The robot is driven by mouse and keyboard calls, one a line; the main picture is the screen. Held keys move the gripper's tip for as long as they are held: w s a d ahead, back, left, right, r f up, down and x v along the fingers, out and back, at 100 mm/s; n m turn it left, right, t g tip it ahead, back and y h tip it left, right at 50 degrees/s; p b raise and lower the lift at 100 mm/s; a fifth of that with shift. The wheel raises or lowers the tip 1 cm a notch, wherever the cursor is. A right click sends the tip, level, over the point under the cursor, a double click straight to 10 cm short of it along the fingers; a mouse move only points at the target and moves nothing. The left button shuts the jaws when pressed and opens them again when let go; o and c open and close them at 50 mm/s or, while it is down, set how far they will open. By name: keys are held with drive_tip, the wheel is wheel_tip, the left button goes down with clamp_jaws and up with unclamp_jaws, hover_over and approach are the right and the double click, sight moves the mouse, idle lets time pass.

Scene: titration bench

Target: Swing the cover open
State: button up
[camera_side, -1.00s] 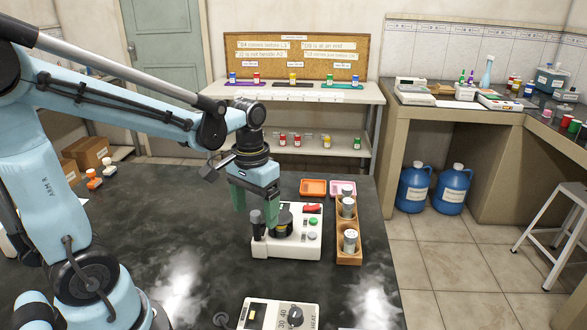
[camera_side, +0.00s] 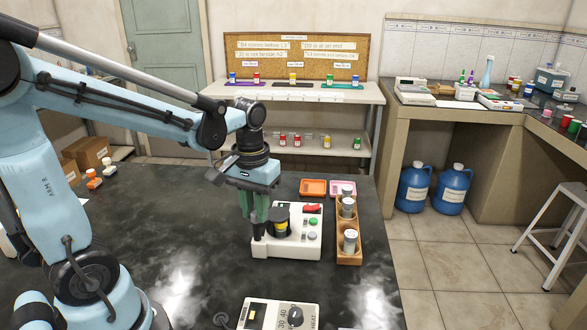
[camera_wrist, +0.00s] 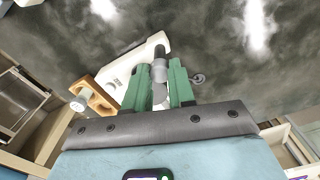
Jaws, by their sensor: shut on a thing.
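A white instrument (camera_side: 287,250) stands on the dark bench. A dark round housing (camera_side: 279,222) with a yellow mark sits on its top. My gripper (camera_side: 259,232) points down at the instrument's left end, beside the housing. Its green fingers hide most of a dark upright knob there. In the wrist view, the two green fingers (camera_wrist: 164,88) are on either side of a grey cylindrical knob (camera_wrist: 159,70), shut on it. Part of the white instrument (camera_wrist: 134,72) shows behind. I cannot tell which part is the cover, or how far it is swung.
A red switch (camera_side: 311,209) and a green button (camera_side: 313,222) are on the instrument's right. A wooden rack (camera_side: 348,256) with capped jars stands close to its right. Orange (camera_side: 313,188) and pink trays lie behind. A heater (camera_side: 278,315) is in front.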

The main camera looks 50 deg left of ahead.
drive_tip(key=n, duration=0.9)
drive_tip(key=shift+n, duration=0.3)
drive_tip(key=shift+o, duration=1)
drive_tip(key=shift+c, duration=1)
drive_tip(key=n, duration=1.2)
drive_tip(key=o, duration=1.4)
